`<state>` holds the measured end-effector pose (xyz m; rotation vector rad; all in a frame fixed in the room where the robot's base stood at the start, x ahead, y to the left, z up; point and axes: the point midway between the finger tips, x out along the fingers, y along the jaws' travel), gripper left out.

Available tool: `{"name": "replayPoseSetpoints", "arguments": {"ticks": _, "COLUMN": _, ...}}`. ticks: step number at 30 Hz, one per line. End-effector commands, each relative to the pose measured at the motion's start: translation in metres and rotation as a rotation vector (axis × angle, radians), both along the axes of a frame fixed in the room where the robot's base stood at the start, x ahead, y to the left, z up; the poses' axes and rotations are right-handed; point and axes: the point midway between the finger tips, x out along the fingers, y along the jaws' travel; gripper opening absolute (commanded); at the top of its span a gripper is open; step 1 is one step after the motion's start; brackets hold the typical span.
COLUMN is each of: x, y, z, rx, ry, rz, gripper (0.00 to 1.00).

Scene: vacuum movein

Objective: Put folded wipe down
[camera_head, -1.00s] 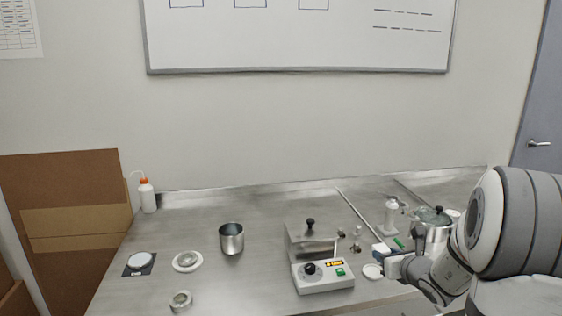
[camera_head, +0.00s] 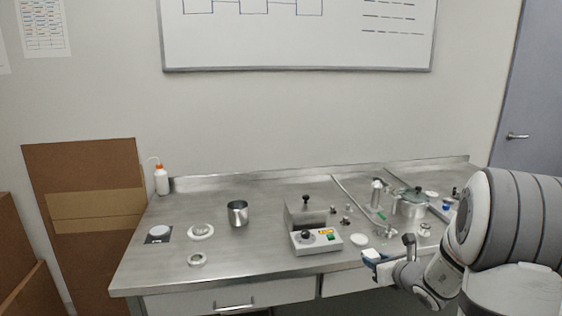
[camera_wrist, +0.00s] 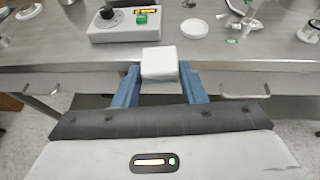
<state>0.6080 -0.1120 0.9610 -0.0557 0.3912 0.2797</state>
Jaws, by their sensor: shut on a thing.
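The folded wipe (camera_wrist: 159,63) is a small white square pad held between the blue fingers of my gripper (camera_wrist: 158,80) in the wrist view. In the head view my gripper (camera_head: 372,258) is at the front edge of the steel bench (camera_head: 270,260), right of the control box. The wipe's near part is between the fingers, and its far part overlaps the bench's front edge in the wrist view. I cannot tell how high it is above the bench.
A control box (camera_head: 316,240) with a black knob and a white round lid (camera_head: 359,240) sit near the front edge. A steel cup (camera_head: 238,213), a lidded pot (camera_head: 411,203) and a wash bottle (camera_head: 161,180) stand farther back.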

Motion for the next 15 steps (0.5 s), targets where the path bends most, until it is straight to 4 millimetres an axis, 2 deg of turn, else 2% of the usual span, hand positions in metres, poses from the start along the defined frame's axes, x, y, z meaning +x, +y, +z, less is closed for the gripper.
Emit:
{"name": "replayPoseSetpoints", "arguments": {"ticks": 8, "x": 0.0, "y": 0.025, "z": -0.043, "rx": 0.002, "ry": 0.005, "rz": 0.167, "gripper": 0.13}}
{"name": "replayPoseSetpoints", "arguments": {"ticks": 15, "x": -0.013, "y": 0.07, "z": -0.101, "rx": 0.006, "ry": 0.006, "rz": 0.421, "gripper": 0.13}}
